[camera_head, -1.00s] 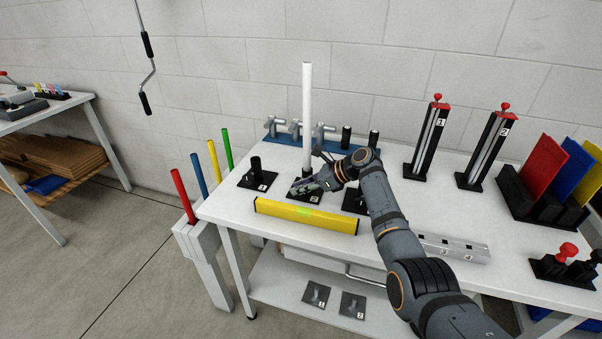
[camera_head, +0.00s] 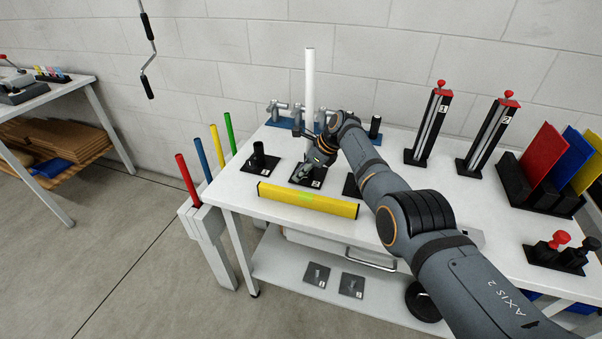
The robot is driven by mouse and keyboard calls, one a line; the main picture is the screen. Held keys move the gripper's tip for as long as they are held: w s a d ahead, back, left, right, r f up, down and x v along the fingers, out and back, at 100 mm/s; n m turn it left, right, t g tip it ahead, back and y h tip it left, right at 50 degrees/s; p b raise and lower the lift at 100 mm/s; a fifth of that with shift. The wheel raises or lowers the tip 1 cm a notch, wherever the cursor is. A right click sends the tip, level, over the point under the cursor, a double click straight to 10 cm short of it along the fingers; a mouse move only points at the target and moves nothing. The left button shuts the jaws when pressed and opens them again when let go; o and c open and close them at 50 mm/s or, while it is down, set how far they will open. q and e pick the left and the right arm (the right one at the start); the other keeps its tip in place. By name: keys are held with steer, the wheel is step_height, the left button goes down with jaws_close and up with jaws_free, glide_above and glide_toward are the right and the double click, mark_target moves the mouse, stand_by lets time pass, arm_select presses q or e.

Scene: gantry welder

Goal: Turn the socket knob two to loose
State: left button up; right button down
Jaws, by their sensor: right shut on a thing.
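A white rod (camera_head: 309,90) stands upright in socket two, whose black base plate (camera_head: 317,184) with the label 2 lies on the white table. My right gripper (camera_head: 304,166) is at the foot of the rod, just above this plate, and is shut on the socket's knob. The fingers cover the knob, so its turn position is hidden. Socket one (camera_head: 259,160) stands empty to the left. Socket three (camera_head: 351,184) is to the right, mostly hidden by my arm. My left gripper is not in view.
A yellow bar (camera_head: 307,201) lies in front of the sockets. A blue rack with grey clamps (camera_head: 281,112) stands behind them. Two numbered black towers (camera_head: 429,127) and coloured plates (camera_head: 546,164) are to the right. Coloured rods (camera_head: 194,182) stand at the table's left end.

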steer(key=c, duration=1.6)
jaws_free()
steer(key=shift+o, duration=0.2)
steer(key=shift+d+r, duration=0.3)
steer(key=shift+r, duration=0.25)
steer(key=v, duration=1)
steer(key=shift+d+r, duration=0.25)
steer(key=shift+r, duration=0.05)
steer(key=shift+s, duration=0.1)
